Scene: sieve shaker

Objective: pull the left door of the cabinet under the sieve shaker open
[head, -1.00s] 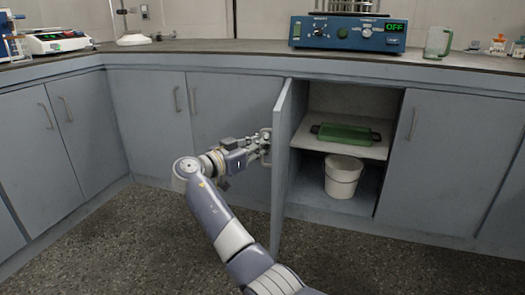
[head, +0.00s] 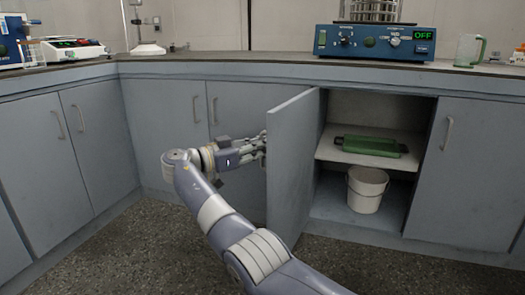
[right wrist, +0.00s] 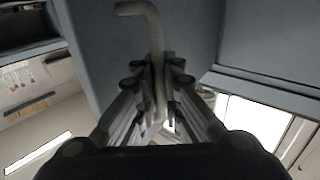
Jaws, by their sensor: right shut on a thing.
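The left door (head: 295,165) of the cabinet under the sieve shaker (head: 372,42) stands well open, swung out to the left, with its inner face showing. My right gripper (head: 258,152) is at the door's outer side, near its free edge. In the right wrist view the bent metal door handle (right wrist: 155,50) runs down between the fingers of my right gripper (right wrist: 157,115), which are shut on it. In the head view the door's edge and the fingers hide the handle. My left gripper is not in view.
A closed door (head: 465,175) is to the right. Closed cabinets (head: 165,135) stand behind my arm. A glass mug (head: 468,50) stands on the counter.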

